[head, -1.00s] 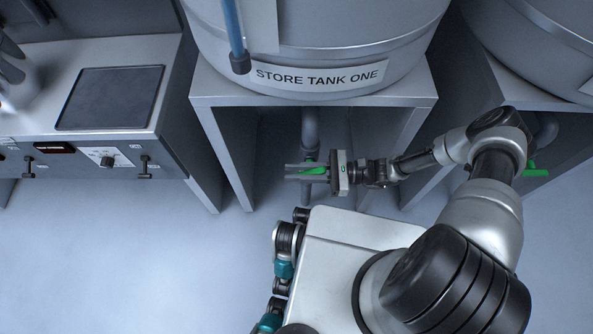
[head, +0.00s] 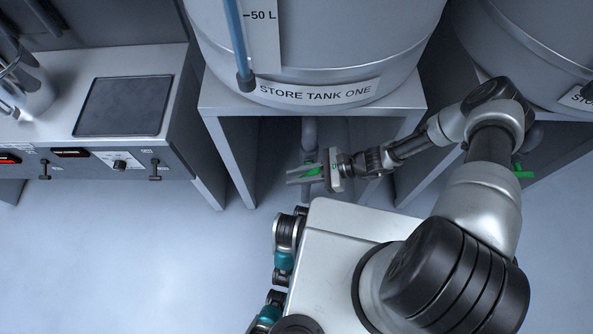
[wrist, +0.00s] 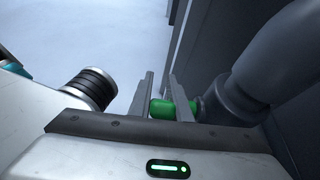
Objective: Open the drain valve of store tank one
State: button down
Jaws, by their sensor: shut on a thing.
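Store tank one (head: 330,50) is a large grey tank labelled "STORE TANK ONE", standing on an open grey frame. Its drain pipe (head: 309,132) comes down under the frame. A green valve handle (head: 313,170) is at the pipe, and it also shows in the wrist view (wrist: 176,108). My gripper (head: 304,174) reaches in under the tank from the right. In the wrist view its two fingers (wrist: 163,106) stand on either side of the green handle, shut on it. Part of the handle is hidden behind the fingers.
A second tank (head: 540,50) with a green valve handle (head: 522,171) stands at the right. Frame legs (head: 228,160) flank the space under tank one. A bench (head: 100,140) with a dark plate and knobs stands at the left. The floor in front is clear.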

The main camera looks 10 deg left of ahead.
jog(key=shift+d+f+h+p, duration=0.1)
jog(key=shift+h+p, duration=0.2)
jog(key=shift+h, duration=0.1)
jog(key=c, duration=1.6)
grip_release()
jog(key=shift+c, duration=0.2)
jog(key=p+v, duration=0.1)
jog(key=v, duration=1.1)
jog(key=shift+p, duration=0.35)
jog(key=shift+s, duration=0.1)
